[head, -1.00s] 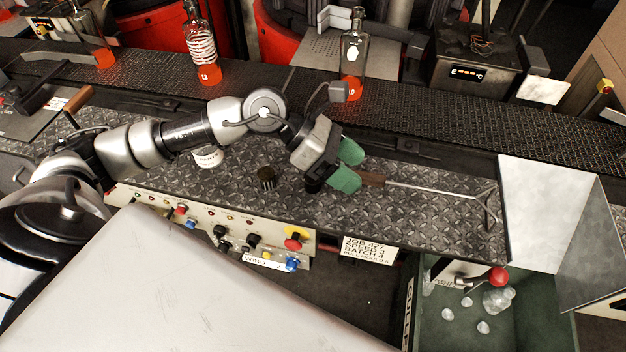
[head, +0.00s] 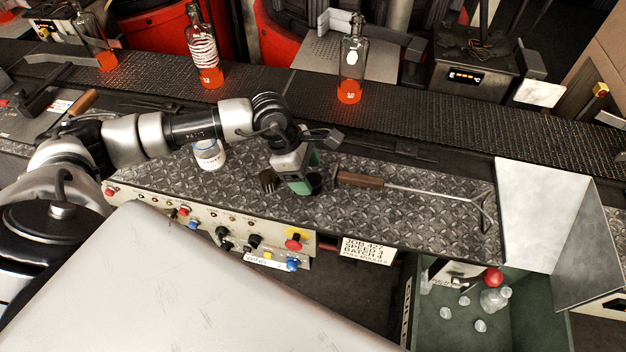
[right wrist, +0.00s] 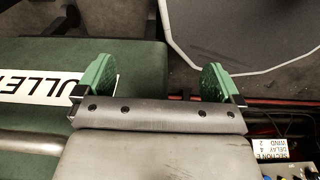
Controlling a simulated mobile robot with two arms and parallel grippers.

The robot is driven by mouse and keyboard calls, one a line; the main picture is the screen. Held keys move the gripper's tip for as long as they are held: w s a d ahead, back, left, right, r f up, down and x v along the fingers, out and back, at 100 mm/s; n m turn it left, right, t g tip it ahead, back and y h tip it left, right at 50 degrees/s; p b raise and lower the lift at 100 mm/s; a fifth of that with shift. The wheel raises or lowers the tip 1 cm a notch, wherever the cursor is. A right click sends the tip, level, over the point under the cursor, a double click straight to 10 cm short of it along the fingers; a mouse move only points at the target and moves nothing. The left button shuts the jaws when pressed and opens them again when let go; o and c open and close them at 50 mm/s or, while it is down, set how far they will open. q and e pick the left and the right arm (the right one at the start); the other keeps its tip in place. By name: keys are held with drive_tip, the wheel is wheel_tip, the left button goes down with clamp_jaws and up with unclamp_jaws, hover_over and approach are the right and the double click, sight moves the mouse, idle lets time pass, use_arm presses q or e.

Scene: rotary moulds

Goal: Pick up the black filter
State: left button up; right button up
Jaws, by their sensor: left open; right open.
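The black filter (head: 268,180) is a small dark ribbed cylinder standing on the diamond-plate shelf, near the middle of the head view. My left gripper (head: 301,187), with green finger pads, points down just to the right of the filter. It is open, and the filter does not appear to be between its fingers. The gripper body hides part of the space between the pads. My right gripper (right wrist: 157,82) shows in the right wrist view, open and empty, its two green pads wide apart.
A white labelled jar (head: 209,156) stands left of the filter. A wooden-handled tool (head: 360,180) lies to the right. Behind runs a dark conveyor (head: 420,118) with glowing bottles (head: 351,62). A control panel (head: 210,222) lies in front; a green bin (head: 460,330) is lower right.

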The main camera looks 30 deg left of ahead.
sight(311, 179)
use_arm(q)
drive_tip(key=shift+p+x, duration=0.4)
drive_tip(key=shift+x, duration=1.45)
drive_tip(key=c, duration=1.1)
drive_tip(key=shift+r, duration=0.1)
